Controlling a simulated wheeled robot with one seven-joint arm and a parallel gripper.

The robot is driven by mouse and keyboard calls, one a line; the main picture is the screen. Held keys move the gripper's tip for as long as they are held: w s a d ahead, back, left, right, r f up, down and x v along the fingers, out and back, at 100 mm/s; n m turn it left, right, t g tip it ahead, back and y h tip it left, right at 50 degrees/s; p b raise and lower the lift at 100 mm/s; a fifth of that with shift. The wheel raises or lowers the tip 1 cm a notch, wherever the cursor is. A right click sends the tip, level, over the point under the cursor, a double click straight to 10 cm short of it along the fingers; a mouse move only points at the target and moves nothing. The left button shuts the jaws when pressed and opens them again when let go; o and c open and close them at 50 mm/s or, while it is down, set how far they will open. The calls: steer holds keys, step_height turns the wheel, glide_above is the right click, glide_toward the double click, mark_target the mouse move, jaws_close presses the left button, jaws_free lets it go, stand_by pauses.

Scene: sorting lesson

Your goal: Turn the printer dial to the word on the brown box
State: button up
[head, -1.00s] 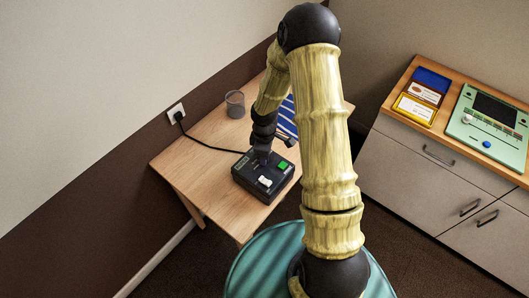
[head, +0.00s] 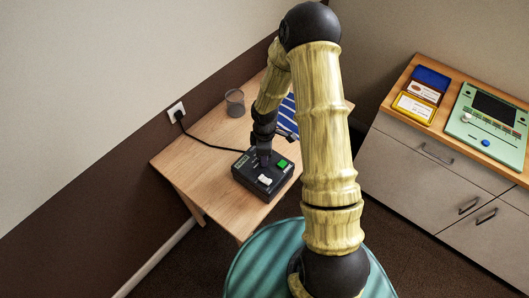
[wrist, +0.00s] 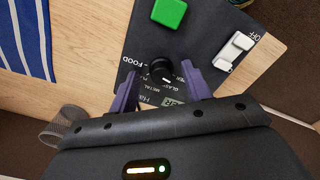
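The printer (head: 250,181) is a black box on the wooden table, with a green button and a white switch. Its black dial (wrist: 158,69) has a white mark pointing to the lower right in the wrist view. My gripper (wrist: 160,88) is open, one finger on each side near the dial, with gaps visible. It is above the printer in the head view (head: 263,158). The brown box (head: 424,90) lies on the cabinet at right; its label is too small to read.
A blue box (head: 431,77) and a yellow box (head: 414,109) lie beside the brown one, left of a pale green device (head: 487,125). A mesh cup (head: 235,103) and blue striped cloth (wrist: 27,38) are on the table. A cable runs from the printer to the wall socket (head: 176,110).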

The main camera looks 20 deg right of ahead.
step_height(320, 180, up, 17)
steer(key=shift+r, duration=0.2)
stand_by(0.6)
stand_by(0.4)
steer(key=s+r+m+t, duration=0.2)
steer(key=s+r+m, duration=0.2)
steer(key=s+m, duration=1)
steer(key=shift+s+t, duration=0.15)
steer(key=shift+t, duration=0.15)
